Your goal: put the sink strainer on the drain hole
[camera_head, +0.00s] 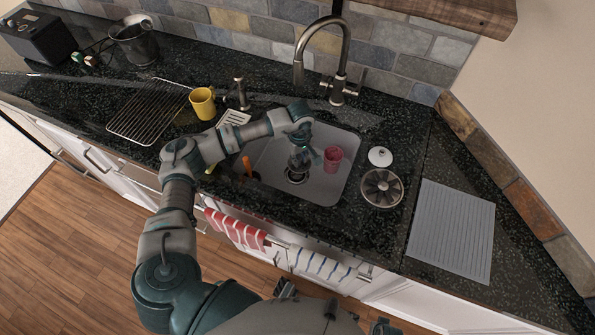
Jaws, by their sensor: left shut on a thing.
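My left gripper (299,163) reaches down into the white sink basin (325,189), fingers pointing down just over the drain hole (296,177). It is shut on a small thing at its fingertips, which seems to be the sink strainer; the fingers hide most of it. The drain hole shows as a dark round spot with a lighter rim right below the fingers. I cannot tell whether the strainer touches it. My right gripper cannot be made out.
A pink cup (333,158) stands in the basin right of my gripper. The faucet (337,62) arches behind. A yellow mug (202,103) and wire rack (148,111) are left. A round metal dish (382,188), white lidded item (380,156) and grey mat (452,230) lie right.

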